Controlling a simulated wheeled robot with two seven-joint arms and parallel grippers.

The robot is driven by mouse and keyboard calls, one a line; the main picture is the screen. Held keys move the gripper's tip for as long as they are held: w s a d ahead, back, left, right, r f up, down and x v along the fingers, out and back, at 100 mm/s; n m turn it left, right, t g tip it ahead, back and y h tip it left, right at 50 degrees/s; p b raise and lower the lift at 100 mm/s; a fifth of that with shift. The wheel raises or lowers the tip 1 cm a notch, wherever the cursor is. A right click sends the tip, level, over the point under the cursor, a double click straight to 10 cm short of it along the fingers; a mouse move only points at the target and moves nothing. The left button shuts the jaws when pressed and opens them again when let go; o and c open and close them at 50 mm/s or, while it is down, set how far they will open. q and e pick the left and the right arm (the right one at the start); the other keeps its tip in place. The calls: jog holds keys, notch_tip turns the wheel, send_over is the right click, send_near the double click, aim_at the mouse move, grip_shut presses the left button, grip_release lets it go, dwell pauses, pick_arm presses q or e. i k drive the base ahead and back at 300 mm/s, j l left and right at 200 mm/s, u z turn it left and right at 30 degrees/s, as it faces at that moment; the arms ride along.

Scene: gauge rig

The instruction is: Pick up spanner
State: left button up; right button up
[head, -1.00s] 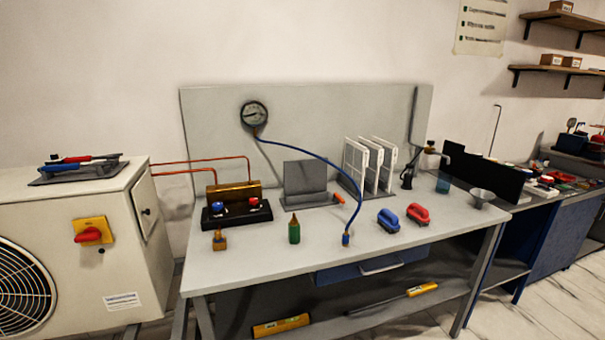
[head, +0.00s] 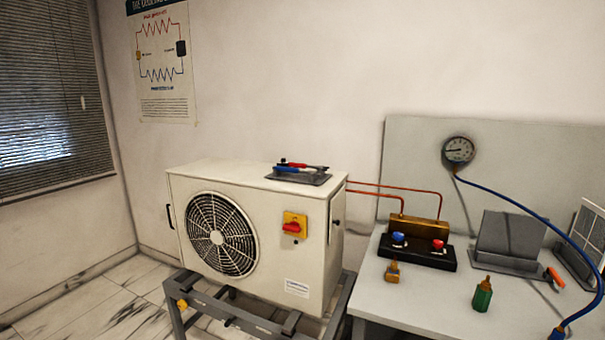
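No gripper of mine is in view. I cannot clearly make out a spanner. A grey tray (head: 314,180) on top of the white outdoor unit (head: 186,172) holds slim tools with blue and red handles (head: 312,168) and dark parts. They are too small to tell whether one is a spanner. An orange-handled tool (head: 554,277) lies on the bench beside a grey stand (head: 508,235); its type is unclear.
The unit stands on a grey frame (head: 255,321) left of the bench (head: 422,299). Copper pipes link it to a brass manifold (head: 411,230). A pressure gauge (head: 458,150) with a blue hose, a brass fitting (head: 392,272) and a green bottle (head: 482,296) are at the bench. Floor at left is clear.

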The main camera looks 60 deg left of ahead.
aim_at(286, 169)
jog(key=u, duration=1.95)
